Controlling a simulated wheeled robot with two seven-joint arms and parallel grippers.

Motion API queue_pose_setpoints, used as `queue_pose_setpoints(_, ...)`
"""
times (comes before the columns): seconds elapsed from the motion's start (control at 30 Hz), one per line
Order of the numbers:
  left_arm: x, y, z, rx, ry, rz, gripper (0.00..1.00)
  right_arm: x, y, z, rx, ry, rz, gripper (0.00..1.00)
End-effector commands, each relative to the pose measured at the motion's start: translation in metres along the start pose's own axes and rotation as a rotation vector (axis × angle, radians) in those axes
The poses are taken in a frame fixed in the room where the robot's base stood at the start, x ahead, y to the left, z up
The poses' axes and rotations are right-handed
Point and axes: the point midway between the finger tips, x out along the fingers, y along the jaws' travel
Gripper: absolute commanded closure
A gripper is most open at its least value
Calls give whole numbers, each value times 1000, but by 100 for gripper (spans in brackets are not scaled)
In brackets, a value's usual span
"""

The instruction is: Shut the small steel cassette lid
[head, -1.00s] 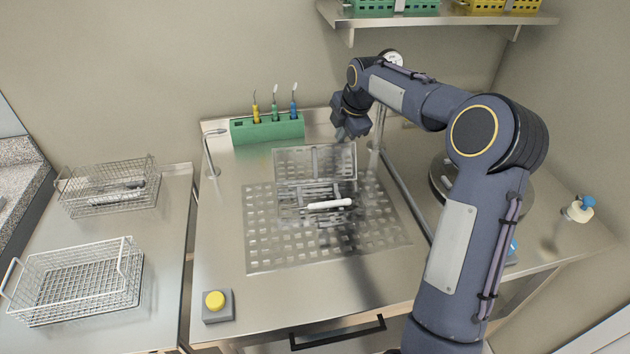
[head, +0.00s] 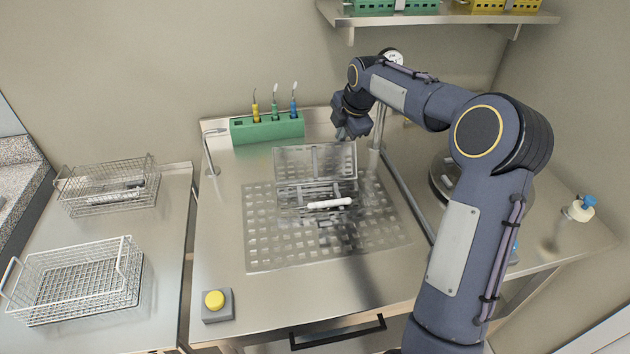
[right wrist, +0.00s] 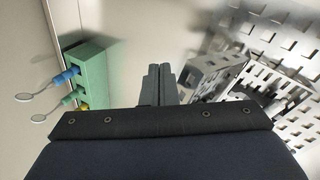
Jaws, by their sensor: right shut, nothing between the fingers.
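The small steel cassette (head: 290,204) sits on the perforated steel mat. Its lid (head: 296,163) stands raised at the back edge, so the cassette is open. A white-handled instrument (head: 330,204) lies in or across the cassette. My right gripper (head: 342,138) is shut and empty, just behind the raised lid near its upper right corner in the head view. In the right wrist view, the closed fingers (right wrist: 158,84) are beside the cassette lid (right wrist: 212,76); I cannot tell whether they touch it. My left gripper is not in view.
A green rack (head: 268,129) with several upright instruments stands behind. A perforated mat (head: 270,254) lies under the cassette. A yellow button (head: 214,300) sits at the front left. Wire baskets (head: 75,282) stand on the left counter. A thin metal post rises close to my right gripper.

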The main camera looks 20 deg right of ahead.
Motion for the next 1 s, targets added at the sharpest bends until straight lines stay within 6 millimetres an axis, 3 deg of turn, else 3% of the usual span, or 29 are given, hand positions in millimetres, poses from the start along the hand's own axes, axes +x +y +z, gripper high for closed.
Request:
queue_pose_setpoints(0.23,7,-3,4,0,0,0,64,-3,-11,-5,-1,0,0,100)
queue_pose_setpoints(0.67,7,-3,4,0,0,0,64,-5,-13,-6,-1,2,-3,100)
queue_pose_setpoints(1.0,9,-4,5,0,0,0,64,-17,-21,-10,-1,1,-1,100)
